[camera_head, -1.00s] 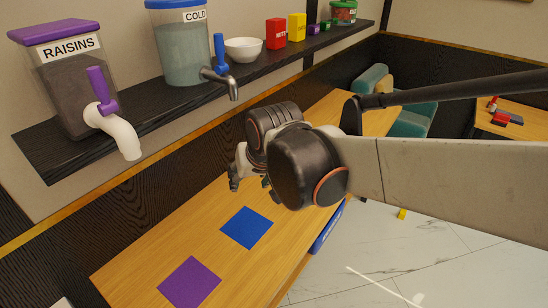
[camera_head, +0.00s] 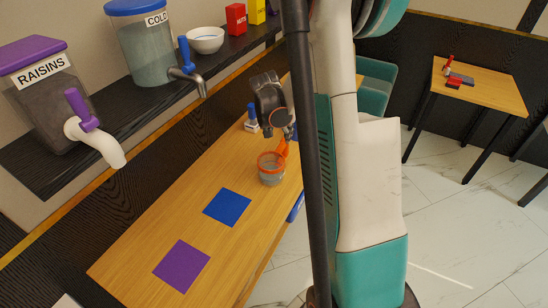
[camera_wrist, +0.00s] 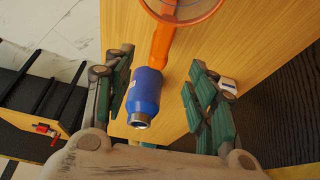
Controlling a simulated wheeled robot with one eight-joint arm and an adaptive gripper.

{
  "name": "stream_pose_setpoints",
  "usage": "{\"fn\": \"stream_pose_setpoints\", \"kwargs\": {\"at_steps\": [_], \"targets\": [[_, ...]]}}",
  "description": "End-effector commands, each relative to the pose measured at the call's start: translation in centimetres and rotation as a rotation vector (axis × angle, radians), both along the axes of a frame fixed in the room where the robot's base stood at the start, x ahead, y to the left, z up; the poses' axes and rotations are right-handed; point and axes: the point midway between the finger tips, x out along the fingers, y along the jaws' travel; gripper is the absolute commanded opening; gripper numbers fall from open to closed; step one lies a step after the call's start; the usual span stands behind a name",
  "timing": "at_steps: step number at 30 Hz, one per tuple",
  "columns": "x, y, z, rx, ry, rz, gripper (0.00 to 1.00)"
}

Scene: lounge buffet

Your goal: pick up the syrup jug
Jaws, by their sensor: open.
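A clear jug with an orange rim (camera_head: 270,174) and an orange handle stands on the wooden counter in the head view; I take it for the syrup jug. Its round rim is cut by the top edge of the wrist view, and its orange handle (camera_wrist: 161,42) points down toward my gripper (camera_wrist: 161,65). My gripper is open, with its green-padded fingers either side of the handle's end and a blue bottle (camera_wrist: 145,92) in the picture. The bottle overlaps the handle's end; I cannot tell their gap. My arm hides part of the counter.
A small blue-and-white item (camera_head: 251,118) stands on the counter near the wall. A blue square (camera_head: 227,207) and a purple square (camera_head: 181,266) lie on clear counter. The raisins dispenser (camera_head: 45,100) and cold dispenser (camera_head: 140,50) stand on the shelf above.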

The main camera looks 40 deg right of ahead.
Motion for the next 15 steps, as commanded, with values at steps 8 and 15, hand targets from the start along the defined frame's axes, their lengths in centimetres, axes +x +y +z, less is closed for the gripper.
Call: {"fn": "stream_pose_setpoints", "kwargs": {"at_steps": [8,15], "targets": [[0.9,-1.8,-4.8,0.000,-0.001,-0.004,0.52],[1.4,-2.8,-7.4,0.000,0.000,-0.001,0.52]]}}
